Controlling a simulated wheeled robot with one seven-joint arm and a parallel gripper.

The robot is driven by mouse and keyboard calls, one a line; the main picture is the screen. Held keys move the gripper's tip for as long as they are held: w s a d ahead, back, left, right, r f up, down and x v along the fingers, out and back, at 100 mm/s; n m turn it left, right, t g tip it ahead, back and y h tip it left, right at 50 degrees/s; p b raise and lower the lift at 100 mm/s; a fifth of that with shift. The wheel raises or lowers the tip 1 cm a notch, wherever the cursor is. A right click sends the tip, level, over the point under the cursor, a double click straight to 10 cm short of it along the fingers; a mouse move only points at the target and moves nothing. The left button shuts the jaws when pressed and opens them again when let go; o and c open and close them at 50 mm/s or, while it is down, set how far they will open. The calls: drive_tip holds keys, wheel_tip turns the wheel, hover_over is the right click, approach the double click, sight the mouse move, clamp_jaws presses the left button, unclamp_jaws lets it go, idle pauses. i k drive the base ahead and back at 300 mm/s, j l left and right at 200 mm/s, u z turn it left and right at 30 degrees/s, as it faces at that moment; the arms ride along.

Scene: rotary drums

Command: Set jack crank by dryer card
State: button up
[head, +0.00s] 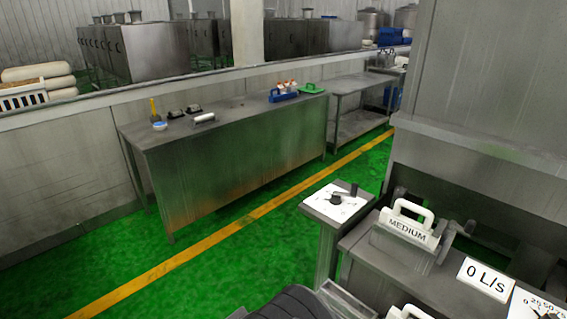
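A black crank (346,193) sits on a white dial plate (328,208) on top of a grey post at right of centre. The marks on the plate are too small to read. Its handle end points to the right and slightly back. A white card with a carry handle (408,228) reads "MEDIUM" and stands tilted in a grey holder on the metal bench to the right of the crank. Whether it is the dryer card I cannot tell. My gripper is not in view.
A "0 L/s" sign (486,279) and a partly cut-off dial (535,306) are on the near metal bench (375,257). A long steel table (235,115) with small items stands at the back. Green floor with a yellow line (225,230) lies clear between.

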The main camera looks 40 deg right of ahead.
sight(335, 200)
drive_tip(key=i+z, duration=0.3)
drive_tip(key=i, duration=0.35)
drive_tip(key=i+j+z, duration=0.25)
drive_tip(key=i, duration=0.35)
drive_tip(key=i+l+z, duration=0.1)
drive_tip(key=z, duration=0.35)
drive_tip(key=i+z, duration=0.35)
drive_tip(key=z, duration=0.15)
drive_tip(key=i+z, duration=0.25)
drive_tip(key=z, duration=0.2)
drive_tip(key=i+j+z, duration=0.15)
drive_tip(key=z, duration=0.35)
drive_tip(key=i+j+z, duration=0.15)
drive_tip(key=i+z, duration=0.3)
